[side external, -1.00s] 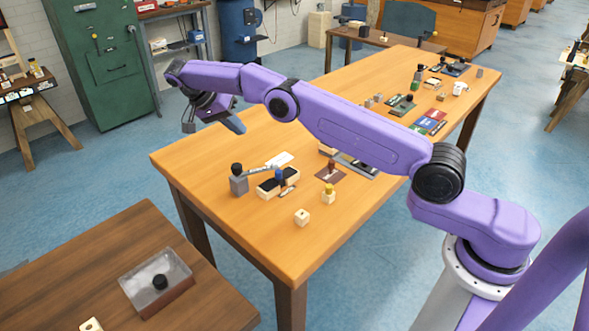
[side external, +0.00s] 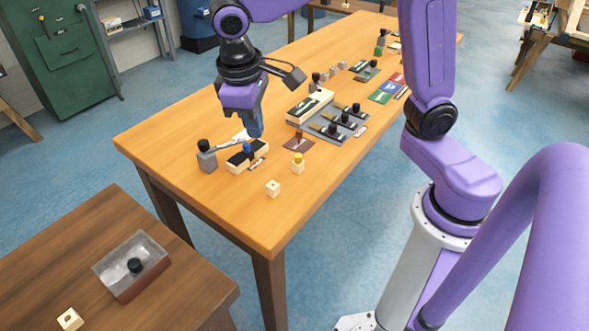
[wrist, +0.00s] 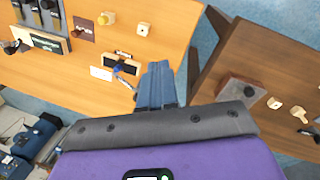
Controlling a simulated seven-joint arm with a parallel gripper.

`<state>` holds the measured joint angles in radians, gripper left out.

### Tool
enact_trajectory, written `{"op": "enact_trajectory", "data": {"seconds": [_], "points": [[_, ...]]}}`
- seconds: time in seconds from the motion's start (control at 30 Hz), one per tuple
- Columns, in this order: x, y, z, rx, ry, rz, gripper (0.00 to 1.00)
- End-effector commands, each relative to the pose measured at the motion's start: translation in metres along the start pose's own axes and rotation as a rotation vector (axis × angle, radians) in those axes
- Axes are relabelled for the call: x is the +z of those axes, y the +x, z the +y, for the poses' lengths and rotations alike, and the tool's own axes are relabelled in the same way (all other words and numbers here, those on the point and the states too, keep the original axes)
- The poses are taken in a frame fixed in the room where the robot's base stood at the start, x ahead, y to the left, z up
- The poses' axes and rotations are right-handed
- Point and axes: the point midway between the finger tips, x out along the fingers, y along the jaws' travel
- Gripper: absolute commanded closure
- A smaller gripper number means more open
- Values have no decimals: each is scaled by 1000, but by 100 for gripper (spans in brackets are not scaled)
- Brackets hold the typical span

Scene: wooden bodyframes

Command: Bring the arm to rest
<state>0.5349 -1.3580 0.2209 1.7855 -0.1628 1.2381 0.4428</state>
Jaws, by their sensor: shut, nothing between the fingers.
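My gripper (side external: 255,128) hangs from the purple arm above the near part of the orange wooden table (side external: 190,112). Its blue-grey fingers point down and are shut, with nothing between them. In the side view the fingertips are close to a dark-topped block with a blue knob (side external: 247,150), but I cannot tell the height between them. In the wrist view the closed fingers (wrist: 155,85) show beside that blue-knobbed block (wrist: 121,64).
A grey block with a black knob (side external: 206,155), a yellow-topped peg (side external: 298,163) and a pale cube (side external: 273,188) stand nearby. A grey tray (side external: 322,129) with black-knobbed pieces lies further back. A lower brown table (side external: 190,285) holds a clear-lidded box (side external: 133,290).

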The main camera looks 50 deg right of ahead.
Motion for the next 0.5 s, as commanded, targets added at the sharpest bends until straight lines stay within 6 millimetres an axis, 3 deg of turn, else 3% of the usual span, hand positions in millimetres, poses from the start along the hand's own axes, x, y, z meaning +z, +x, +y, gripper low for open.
{"op": "enact_trajectory", "data": {"seconds": [0.03,0.3,0.5], "points": [[23,0,-2,-19,-65,12,100],[137,21,-10,-115,-413,73,100],[196,41,-6,-160,-590,109,100]]}}
